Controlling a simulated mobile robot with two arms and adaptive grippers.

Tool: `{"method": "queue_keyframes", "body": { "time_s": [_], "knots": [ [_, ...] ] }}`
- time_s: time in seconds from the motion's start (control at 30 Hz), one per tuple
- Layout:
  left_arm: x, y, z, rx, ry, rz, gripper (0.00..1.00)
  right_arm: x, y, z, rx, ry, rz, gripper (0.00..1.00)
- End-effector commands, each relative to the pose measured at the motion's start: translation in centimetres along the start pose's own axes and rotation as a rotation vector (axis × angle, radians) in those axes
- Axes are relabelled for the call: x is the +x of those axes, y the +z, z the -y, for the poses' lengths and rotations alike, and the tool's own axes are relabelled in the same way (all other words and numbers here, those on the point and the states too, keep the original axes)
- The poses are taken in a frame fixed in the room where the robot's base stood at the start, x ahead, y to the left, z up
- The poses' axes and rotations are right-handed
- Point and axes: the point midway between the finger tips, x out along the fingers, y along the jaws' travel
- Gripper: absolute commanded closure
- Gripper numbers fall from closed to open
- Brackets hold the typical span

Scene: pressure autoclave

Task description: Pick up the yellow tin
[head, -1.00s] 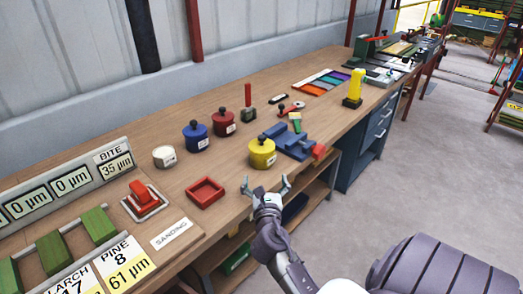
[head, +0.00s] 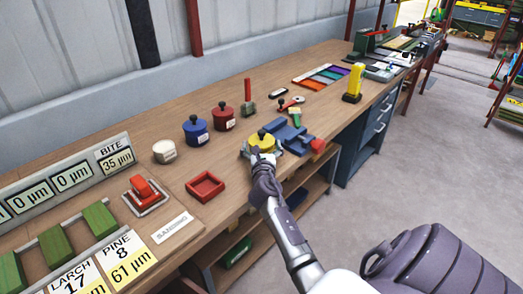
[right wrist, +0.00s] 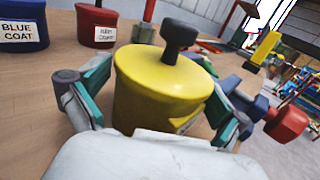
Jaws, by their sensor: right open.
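The yellow tin (head: 263,139) with a dark knob on its lid stands on the workbench, beside a blue vise-like tool. It fills the middle of the right wrist view (right wrist: 155,85). My right gripper (head: 262,151) is at the tin, with its fingers (right wrist: 160,100) open on either side of it. In the right wrist view, the green finger pads are to the left and right of the tin. Whether either pad touches the tin is unclear. The gripper hides the tin's lower front in the head view. My left gripper is not in view.
The blue tool (head: 290,136) with a red end is close on the tin's right. A blue tin (head: 196,132), a red tin (head: 223,118) and a white tin (head: 164,151) stand behind and left. A red tray (head: 205,186) lies nearer the front-left, with bare wood around it.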

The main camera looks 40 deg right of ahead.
Motion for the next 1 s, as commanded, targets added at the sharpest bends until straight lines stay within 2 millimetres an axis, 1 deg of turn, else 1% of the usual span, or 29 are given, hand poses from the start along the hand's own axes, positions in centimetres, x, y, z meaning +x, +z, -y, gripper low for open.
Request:
{"method": "queue_keyframes", "body": {
  "time_s": [0.23, 0.57, 0.6, 0.67, 0.7, 0.73, 1.0],
  "knots": [
    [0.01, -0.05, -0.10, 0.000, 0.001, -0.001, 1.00, 0.17, -0.03, 0.02, -0.001, 0.000, 0.000, 0.00],
    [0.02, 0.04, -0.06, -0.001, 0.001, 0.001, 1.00, 0.15, -0.03, 0.03, 0.000, 0.000, 0.000, 0.55],
    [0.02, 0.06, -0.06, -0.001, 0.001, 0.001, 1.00, 0.15, -0.03, 0.03, 0.000, 0.000, 0.000, 0.62],
    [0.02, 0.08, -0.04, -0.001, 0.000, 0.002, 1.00, 0.14, -0.03, 0.03, 0.000, 0.000, 0.000, 0.72],
    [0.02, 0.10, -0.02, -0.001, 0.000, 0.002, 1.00, 0.14, -0.03, 0.03, 0.000, 0.000, 0.000, 0.78],
    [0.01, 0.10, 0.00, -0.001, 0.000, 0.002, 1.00, 0.19, 0.24, 0.01, 0.000, 0.001, 0.005, 0.80],
    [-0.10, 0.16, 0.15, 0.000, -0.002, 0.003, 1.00, 0.19, 0.41, 0.03, 0.000, 0.001, 0.005, 0.80]
  ]
}}
